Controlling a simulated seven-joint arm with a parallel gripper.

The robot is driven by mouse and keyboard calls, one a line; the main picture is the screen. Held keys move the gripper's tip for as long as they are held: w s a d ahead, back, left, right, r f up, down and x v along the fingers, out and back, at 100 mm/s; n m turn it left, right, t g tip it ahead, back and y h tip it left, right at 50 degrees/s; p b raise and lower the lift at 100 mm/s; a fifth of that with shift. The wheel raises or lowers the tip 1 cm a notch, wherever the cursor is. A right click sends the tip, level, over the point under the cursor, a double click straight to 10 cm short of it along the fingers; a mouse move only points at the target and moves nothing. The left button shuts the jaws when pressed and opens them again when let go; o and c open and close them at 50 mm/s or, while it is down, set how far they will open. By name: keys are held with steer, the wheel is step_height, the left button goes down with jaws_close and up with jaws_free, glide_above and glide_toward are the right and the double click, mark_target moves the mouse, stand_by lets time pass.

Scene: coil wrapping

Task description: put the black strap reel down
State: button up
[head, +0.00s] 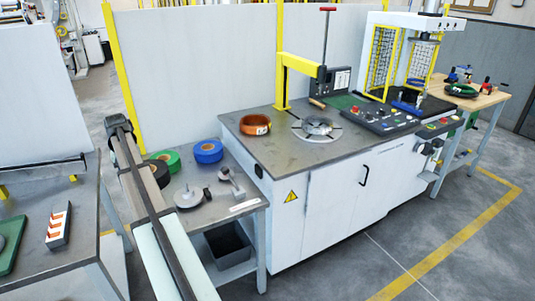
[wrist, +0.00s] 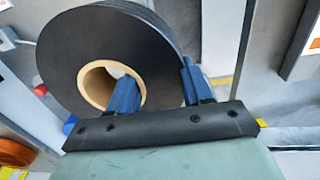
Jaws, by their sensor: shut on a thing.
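The black strap reel (wrist: 62,62), with its tan cardboard core, fills the upper left of the wrist view. My gripper (wrist: 158,76) is shut on the reel's wall, with one blue finger inside the core and the other against the outer rim. In the head view a black reel (head: 160,173) shows beside my arm, close to the green reel on the small grey table (head: 225,208). My arm covers part of that area, and my fingers cannot be made out there. I cannot tell whether the held reel touches a surface.
The green reel (head: 167,159) and blue reel (head: 208,151) stand at the small table's back edge. Metal parts (head: 189,198) lie in front of them. An orange coil (head: 255,124) lies on the machine bench to the right. A white box with orange marks (head: 57,227) stands on the left table.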

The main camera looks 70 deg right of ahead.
steer(key=s+d+r+m, duration=0.1)
steer(key=s+d, duration=0.2)
steer(key=d, duration=0.4)
steer(key=s+d+r+m, duration=0.1)
steer(key=s+d, duration=0.3)
steer(key=d, duration=0.2)
steer(key=s+d+r+m, duration=0.2)
steer(key=s+d+m, duration=0.2)
steer(key=s+d, duration=1.2)
steer(key=s+d+r+m, duration=0.3)
steer(key=s+d, duration=1.1)
steer(key=s, duration=0.3)
steer(key=shift+f, duration=4.85)
steer(key=o, duration=1.2)
steer(key=shift+f, duration=0.1)
steer(key=shift+c, duration=0.2)
step_height(320, 180, up, 12)
